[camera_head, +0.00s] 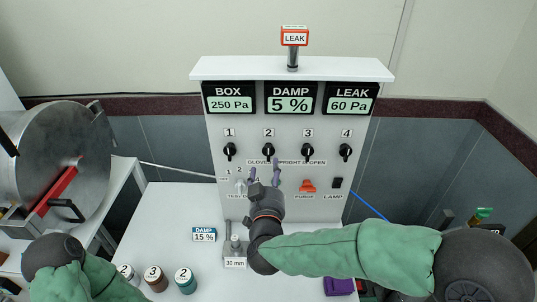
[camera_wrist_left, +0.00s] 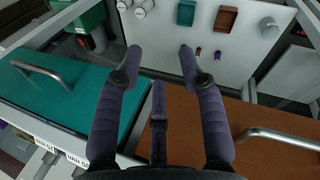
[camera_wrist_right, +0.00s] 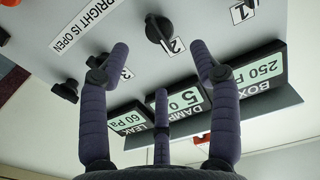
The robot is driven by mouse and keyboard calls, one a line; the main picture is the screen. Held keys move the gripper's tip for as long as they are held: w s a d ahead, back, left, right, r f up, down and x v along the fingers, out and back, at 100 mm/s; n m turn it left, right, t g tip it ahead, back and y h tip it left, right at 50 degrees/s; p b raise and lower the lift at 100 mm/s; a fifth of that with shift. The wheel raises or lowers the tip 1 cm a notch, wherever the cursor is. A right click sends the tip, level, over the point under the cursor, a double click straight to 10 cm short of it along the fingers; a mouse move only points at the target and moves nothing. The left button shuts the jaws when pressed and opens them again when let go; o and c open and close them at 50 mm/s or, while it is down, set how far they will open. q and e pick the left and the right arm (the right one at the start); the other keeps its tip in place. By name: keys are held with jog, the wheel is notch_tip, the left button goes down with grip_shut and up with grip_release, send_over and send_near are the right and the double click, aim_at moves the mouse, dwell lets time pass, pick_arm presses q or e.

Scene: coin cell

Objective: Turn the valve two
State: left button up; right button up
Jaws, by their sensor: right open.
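Valve two (camera_head: 268,150) is a black knob under the label 2 on the white upright panel, second from the left in a row of knobs. It also shows in the right wrist view (camera_wrist_right: 158,32), upside down, at the top middle; its exact angle is hard to tell. My right gripper (camera_head: 265,172) is open and empty in front of the panel, just below valve two. In the right wrist view its fingers (camera_wrist_right: 162,62) are spread, apart from the knob. My left gripper (camera_wrist_left: 160,58) is open and empty above a bench with drawers.
Valves one (camera_head: 229,151), three (camera_head: 308,151) and four (camera_head: 345,152) flank it. Below are an orange purge switch (camera_head: 307,186) and a black lamp switch (camera_head: 337,183). Displays read 250 Pa, 5 % and 60 Pa. Numbered jars (camera_head: 185,279) stand at the front left.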

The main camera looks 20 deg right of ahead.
aim_at(269, 156)
jog(key=b+x, duration=0.1)
jog(key=x, duration=0.8)
jog(key=shift+w+f, duration=0.15)
jog(key=shift+w, duration=0.05)
jog(key=c, duration=1.1)
